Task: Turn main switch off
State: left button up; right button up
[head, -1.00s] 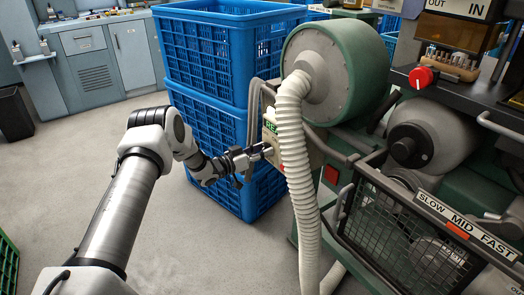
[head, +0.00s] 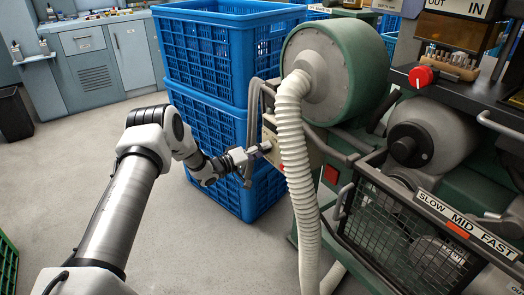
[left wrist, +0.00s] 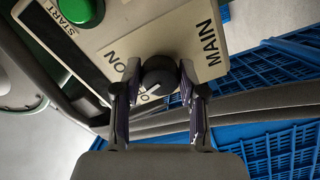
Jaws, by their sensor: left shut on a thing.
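The main switch is a round dark grey knob (left wrist: 159,74) on a cream panel (left wrist: 200,35) marked MAIN and ON, in the left wrist view. Its white pointer line slants toward a label partly hidden by my fingers, of which an O shows, and away from ON. My left gripper (left wrist: 158,88) is shut on the knob, with one finger on each side. In the head view my left gripper (head: 260,151) reaches the panel (head: 270,132) beside the green machine. The knob itself is hidden there. My right gripper is not in view.
A green START button (left wrist: 75,8) sits on the same panel. A white ribbed hose (head: 292,130) hangs just right of my left gripper. Stacked blue crates (head: 205,50) stand behind it. A bent metal rail (head: 251,120) runs close by. Open floor lies to the left.

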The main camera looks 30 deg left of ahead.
pick_arm(q)
jog(key=n, duration=0.5)
jog(key=shift+r+n, duration=0.15)
jog(key=shift+n, duration=0.15)
dwell(0.4)
jog(key=o, duration=1.1)
jog(key=v, duration=1.2)
